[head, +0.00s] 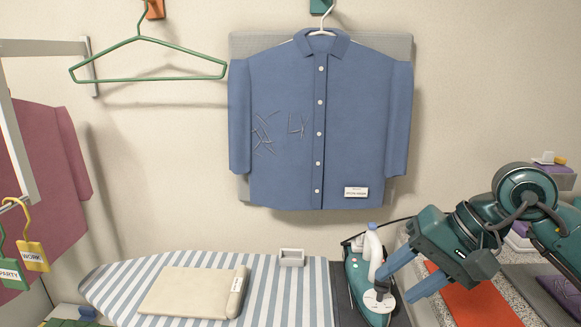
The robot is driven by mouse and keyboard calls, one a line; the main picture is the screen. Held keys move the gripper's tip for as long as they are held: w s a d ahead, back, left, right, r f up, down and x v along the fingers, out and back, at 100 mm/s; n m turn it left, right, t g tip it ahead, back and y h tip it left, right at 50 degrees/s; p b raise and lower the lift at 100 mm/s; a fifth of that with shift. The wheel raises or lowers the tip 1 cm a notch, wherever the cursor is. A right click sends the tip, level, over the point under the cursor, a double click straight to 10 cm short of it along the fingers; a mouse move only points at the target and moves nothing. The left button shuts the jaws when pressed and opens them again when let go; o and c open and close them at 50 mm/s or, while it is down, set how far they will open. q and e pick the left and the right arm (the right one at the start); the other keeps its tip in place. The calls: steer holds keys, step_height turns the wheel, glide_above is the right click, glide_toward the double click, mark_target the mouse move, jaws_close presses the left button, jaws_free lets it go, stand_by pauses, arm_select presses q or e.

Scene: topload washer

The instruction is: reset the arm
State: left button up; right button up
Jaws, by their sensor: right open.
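My right gripper (404,281) is in the lower right of the head view, with its arm coming in from the right. Its two blue fingers are spread apart with nothing seen between them. One finger overlaps the teal and white iron (356,277) in the picture; I cannot tell whether they touch. The iron is on a dark pad (345,312) at the right end of the striped ironing board (262,290). My left gripper is not in view.
A blue shirt (340,110) hangs on the wall, with an empty green hanger (150,78) to its left. A folded beige cloth (185,292) lies on the board. An orange cloth (470,303) lies below the right arm. Tags (33,256) hang at left.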

steer(key=s+a+r+m+y+p, duration=0.1)
steer(key=s+a+m+y, duration=0.1)
steer(key=a+m+y, duration=0.5)
steer(key=s+a+r+m+y+p, duration=0.25)
steer(key=a+m+y, duration=0.35)
steer(key=m, duration=0.4)
steer(key=w+d+f+m+t+h+p, duration=0.15)
steer(key=d+f+m+t+h, duration=0.45)
steer(key=m, duration=1.1)
steer(key=w+d+f+m+t+h, duration=0.2)
steer(key=f+m+t+h, duration=0.5)
steer(key=m, duration=1.1)
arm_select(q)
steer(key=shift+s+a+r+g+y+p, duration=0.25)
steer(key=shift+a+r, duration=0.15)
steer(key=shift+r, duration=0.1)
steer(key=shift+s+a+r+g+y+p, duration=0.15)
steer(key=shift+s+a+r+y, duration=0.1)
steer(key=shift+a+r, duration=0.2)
arm_select(e)
steer(key=s+d+f+m+g+h, duration=0.1)
steer(key=s+f+m+g, duration=0.1)
steer(key=s+f+m, duration=0.4)
steer(key=s+d+f+m+g+h, duration=0.1)
steer(key=s+f+m, duration=0.5)
steer(key=f, duration=0.6)
steer(key=shift+s+d+f+m+g+h, duration=0.4)
steer(key=shift+m+g+h, duration=0.3)
steer(key=shift+m+g, duration=0.3)
